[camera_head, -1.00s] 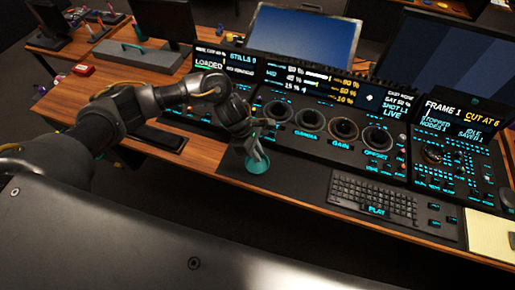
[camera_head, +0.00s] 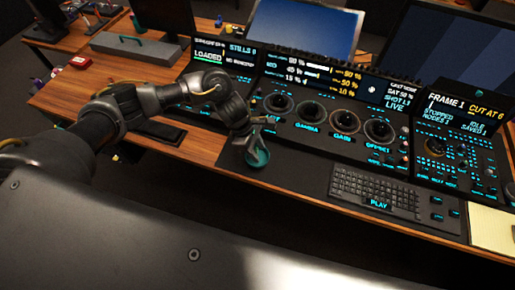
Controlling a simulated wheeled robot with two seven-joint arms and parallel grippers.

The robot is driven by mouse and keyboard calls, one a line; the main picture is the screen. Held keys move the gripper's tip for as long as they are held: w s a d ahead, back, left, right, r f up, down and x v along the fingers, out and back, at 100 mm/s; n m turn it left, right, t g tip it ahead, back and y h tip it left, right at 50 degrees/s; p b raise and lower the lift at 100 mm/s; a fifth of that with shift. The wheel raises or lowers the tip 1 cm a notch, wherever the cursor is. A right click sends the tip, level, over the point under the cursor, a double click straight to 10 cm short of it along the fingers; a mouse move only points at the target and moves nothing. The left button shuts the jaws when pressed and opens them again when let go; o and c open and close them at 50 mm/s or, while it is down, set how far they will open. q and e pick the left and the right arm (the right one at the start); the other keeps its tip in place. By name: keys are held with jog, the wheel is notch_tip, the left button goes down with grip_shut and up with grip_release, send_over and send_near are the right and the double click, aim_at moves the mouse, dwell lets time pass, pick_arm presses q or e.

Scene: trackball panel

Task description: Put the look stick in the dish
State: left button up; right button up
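A small round teal dish (camera_head: 258,158) sits on the dark mat at the desk's front edge, left of the keyboard. My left gripper (camera_head: 254,138) is over the dish, at its back and left rim, and partly covers it. Its fingers are small and dark here, so I cannot tell whether they are open or shut, or whether they touch the dish. I cannot make out the look stick; a small teal bit shows by the fingers, but I cannot tell what it is. My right gripper is not in view.
The trackball panel (camera_head: 325,125) with several ball rings stands just behind and right of the dish. A keyboard (camera_head: 374,192) lies right, with a pale pad (camera_head: 492,230) beyond. Monitors stand behind. Bare wood (camera_head: 205,148) shows left of the dish.

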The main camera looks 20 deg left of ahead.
aim_at(257, 149)
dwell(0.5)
pick_arm(q)
notch_tip(257, 149, up, 7)
jog(key=p, duration=0.3)
dwell(0.5)
